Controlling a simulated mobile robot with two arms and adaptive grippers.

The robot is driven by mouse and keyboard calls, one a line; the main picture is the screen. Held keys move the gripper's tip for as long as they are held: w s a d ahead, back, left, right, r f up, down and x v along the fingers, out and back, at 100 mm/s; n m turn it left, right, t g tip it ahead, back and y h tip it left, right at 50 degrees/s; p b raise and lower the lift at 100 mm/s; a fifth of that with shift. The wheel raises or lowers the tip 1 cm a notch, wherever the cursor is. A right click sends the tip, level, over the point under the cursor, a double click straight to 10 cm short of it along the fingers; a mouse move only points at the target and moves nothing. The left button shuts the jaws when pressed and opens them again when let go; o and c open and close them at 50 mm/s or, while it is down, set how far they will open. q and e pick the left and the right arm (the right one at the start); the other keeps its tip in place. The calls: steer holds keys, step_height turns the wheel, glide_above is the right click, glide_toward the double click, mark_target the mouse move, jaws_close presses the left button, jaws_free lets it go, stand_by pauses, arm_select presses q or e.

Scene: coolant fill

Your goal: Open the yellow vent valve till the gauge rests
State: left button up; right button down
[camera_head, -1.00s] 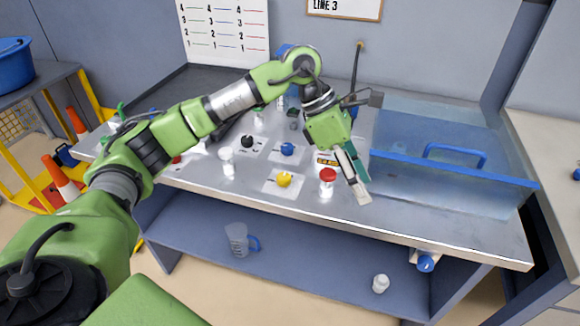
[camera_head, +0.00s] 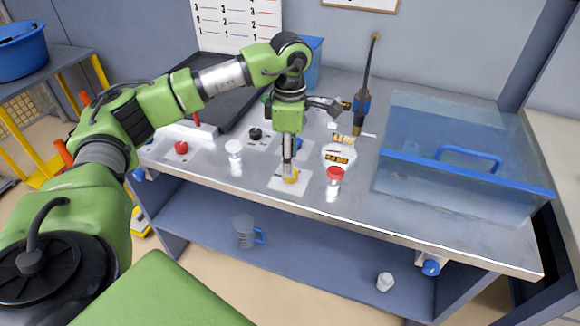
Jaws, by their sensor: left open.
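The yellow vent valve (camera_head: 291,177) is a small round knob on a white plate (camera_head: 280,183) near the front of the metal bench. My left gripper (camera_head: 289,172) points straight down over the yellow valve, its fingertips at or just above the knob. It is open; whether its fingers touch the knob cannot be told. A white device with an amber display (camera_head: 338,158), possibly the gauge, lies just right of the gripper; its reading is too small to make out. My right gripper is not in view.
A red-capped bottle (camera_head: 334,180) stands close right of the valve. A white-capped bottle (camera_head: 235,157) stands to the left. Black (camera_head: 255,134), red (camera_head: 181,148) and partly hidden blue (camera_head: 297,143) knobs are nearby. A clear tank (camera_head: 450,185) fills the right side.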

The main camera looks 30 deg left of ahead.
arm_select(q)
steer(key=shift+f, duration=2.05)
steer(key=c, duration=1.1)
